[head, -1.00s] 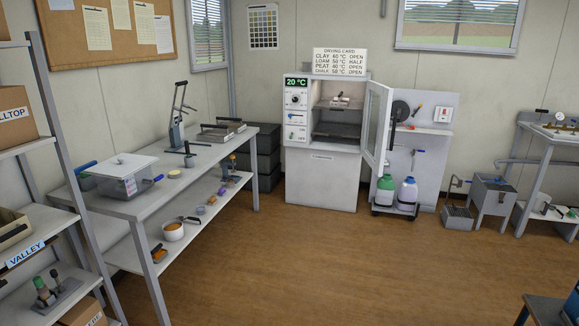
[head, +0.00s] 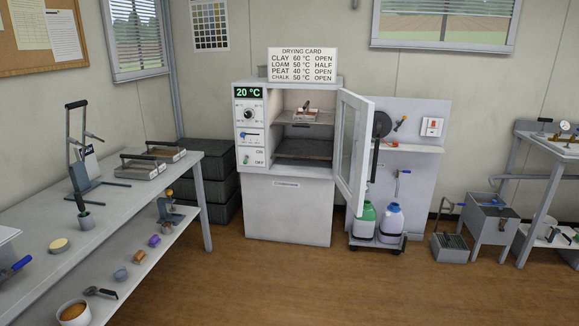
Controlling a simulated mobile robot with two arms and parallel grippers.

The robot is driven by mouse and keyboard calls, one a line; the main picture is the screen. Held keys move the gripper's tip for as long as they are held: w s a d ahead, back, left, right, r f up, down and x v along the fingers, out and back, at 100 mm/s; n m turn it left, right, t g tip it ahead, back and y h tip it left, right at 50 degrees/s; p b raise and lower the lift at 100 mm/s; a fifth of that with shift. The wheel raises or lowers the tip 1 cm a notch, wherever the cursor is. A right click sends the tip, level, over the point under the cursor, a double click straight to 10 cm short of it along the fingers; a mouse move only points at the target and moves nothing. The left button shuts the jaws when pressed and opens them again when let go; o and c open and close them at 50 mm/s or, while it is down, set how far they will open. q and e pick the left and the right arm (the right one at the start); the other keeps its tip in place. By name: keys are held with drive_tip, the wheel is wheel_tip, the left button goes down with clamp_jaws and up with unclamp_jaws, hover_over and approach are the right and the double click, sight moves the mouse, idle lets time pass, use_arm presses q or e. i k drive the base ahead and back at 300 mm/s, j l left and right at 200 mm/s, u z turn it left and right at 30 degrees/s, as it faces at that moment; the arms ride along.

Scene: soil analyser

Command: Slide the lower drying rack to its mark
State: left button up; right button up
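The drying oven (head: 288,205) stands ahead against the back wall with its glass door (head: 350,150) swung open to the right. Inside, an upper rack (head: 325,119) carries a small tray with something on it. The lower rack (head: 305,150) is a dark shelf near the bottom of the chamber. I cannot make out its mark at this distance. The oven display (head: 248,93) reads 20 °C. Neither of my grippers is in view.
A drying card (head: 303,64) stands on top of the oven. A long bench (head: 120,192) runs along the left. Dark crates (head: 210,152) are stacked left of the oven. A trolley with bottles (head: 378,241) stands right of the door. The floor (head: 300,285) ahead is clear.

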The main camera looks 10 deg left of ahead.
sight(298, 147)
drive_tip(key=i+l+u, duration=0.1)
drive_tip(key=i+u, duration=0.35)
drive_tip(key=i+l+u, duration=0.35)
drive_tip(key=i+u, duration=0.15)
drive_tip(key=i, duration=0.15)
drive_tip(key=i+l+u, duration=0.45)
drive_tip(key=i+l, duration=0.05)
